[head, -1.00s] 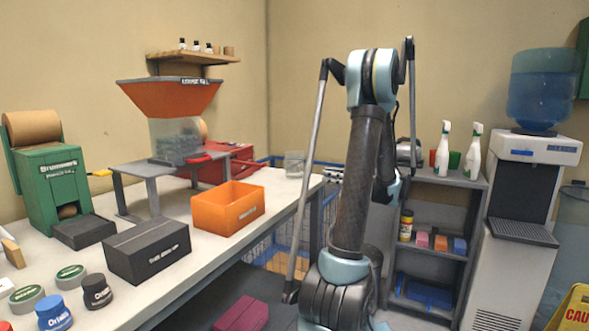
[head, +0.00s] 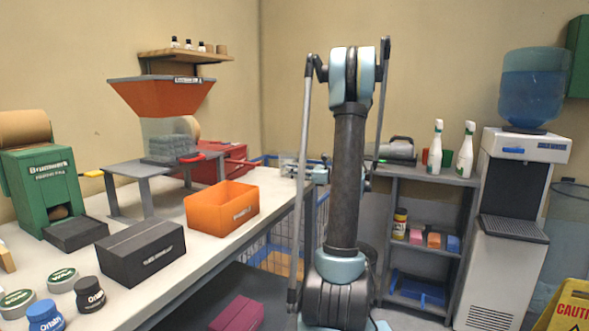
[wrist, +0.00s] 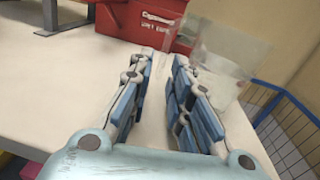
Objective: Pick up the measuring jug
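The measuring jug (wrist: 222,62) is clear and see-through, standing near the far end of the workbench. In the head view the jug (head: 287,160) is small and faint, with my gripper (head: 312,172) close by on its right. In the wrist view my gripper (wrist: 163,60) is open, with bare bench top showing between its blue-padded fingers. The jug lies just beyond and to the right of the fingertips there, partly behind the right finger. I cannot tell whether that finger touches it.
A red box (wrist: 135,22) sits behind, left of the jug. The workbench (head: 215,245) also holds an orange bin (head: 215,213) and a black box (head: 135,258). A blue wire basket (wrist: 285,125) is beside the bench's right edge. A grey shelf (head: 420,176) with spray bottles stands right.

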